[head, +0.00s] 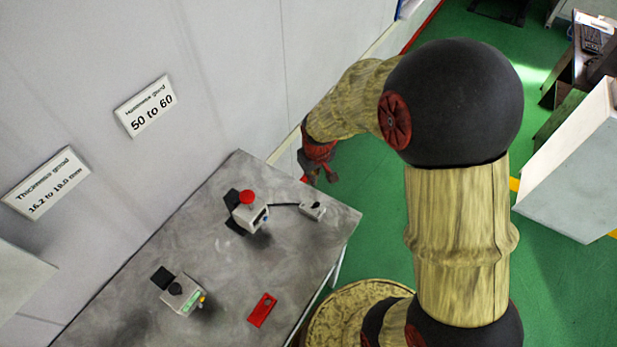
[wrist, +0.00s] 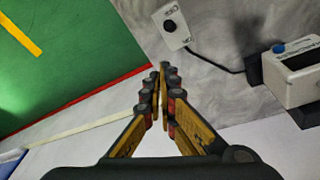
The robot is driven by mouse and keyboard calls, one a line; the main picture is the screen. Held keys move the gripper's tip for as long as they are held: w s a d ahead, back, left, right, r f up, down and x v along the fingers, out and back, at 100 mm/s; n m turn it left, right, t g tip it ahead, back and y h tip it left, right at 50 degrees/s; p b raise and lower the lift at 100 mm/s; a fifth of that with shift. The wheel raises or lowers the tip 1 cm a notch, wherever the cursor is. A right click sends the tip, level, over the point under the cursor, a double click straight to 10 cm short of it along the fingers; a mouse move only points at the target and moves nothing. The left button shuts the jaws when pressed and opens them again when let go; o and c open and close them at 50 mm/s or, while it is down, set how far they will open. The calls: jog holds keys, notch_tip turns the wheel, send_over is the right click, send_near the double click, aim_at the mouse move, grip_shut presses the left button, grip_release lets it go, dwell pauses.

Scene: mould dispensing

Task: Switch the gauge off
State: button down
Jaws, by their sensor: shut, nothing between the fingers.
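A grey instrument (head: 249,216) with a red knob on top and a small display stands on the table's far part. A cable joins it to a small pale box (head: 312,211) near the table's right edge.
A red plate (head: 262,310) lies on the grey table (head: 300,250). Wall signs read hardness good 50 to 60 (head: 147,106) and thickness good 16.2 to 18.0 mm (head: 46,184). The wall runs along the table's left side.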

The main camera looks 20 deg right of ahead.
jog(key=shift+s+d+r+p, duration=0.1)
jog(key=shift+s+d+r, duration=0.15)
jog(key=shift+s+r, duration=0.4)
jog(key=shift+s+d+r+p, duration=0.1)
jog(key=shift+s+d+r, duration=0.15)
jog(key=shift+s+r, duration=0.4)
jog(key=shift+s+d+r+p, duration=0.1)
jog(key=shift+s+d+r, duration=0.25)
jog(key=shift+r, duration=0.45)
jog(key=shift+s+a, duration=0.1)
jog(key=s+a+r+m+t+b, duration=0.1)
jog(key=s+a+r+b, duration=0.1)
jog(key=s+r, duration=0.6)
jog(key=s+a+r+m+t+b, duration=0.1)
jog(key=s+a+r+t+b, duration=0.1)
jog(key=s+r, duration=0.6)
jog(key=shift+s+a+b, duration=0.4)
jog(key=shift+a+b, duration=0.2)
jog(key=shift+b, duration=0.4)
jog(key=shift+r, duration=0.1)
